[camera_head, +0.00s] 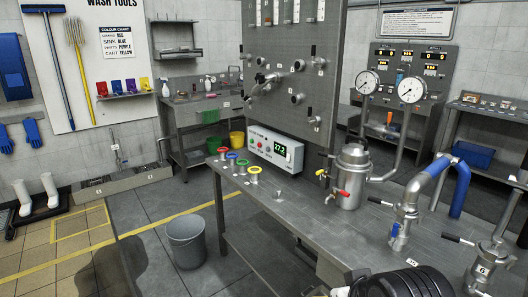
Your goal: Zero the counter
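A pale grey box (275,146) with a lit green digital display (280,149) stands on the metal bench, at the foot of the grey panel. The display seems to read 27.2, though the digits are small. Small coloured buttons (259,145) sit on the box's front, left of the display; their labels are too small to read. Another panel (411,75) at the back right carries several amber displays above two round dial gauges. No gripper fingers show clearly in this view.
Blue-sleeved piping (430,178) rises farther right. A black ribbed object (402,283) fills the bottom edge. A grey bucket (187,242) stands on the floor.

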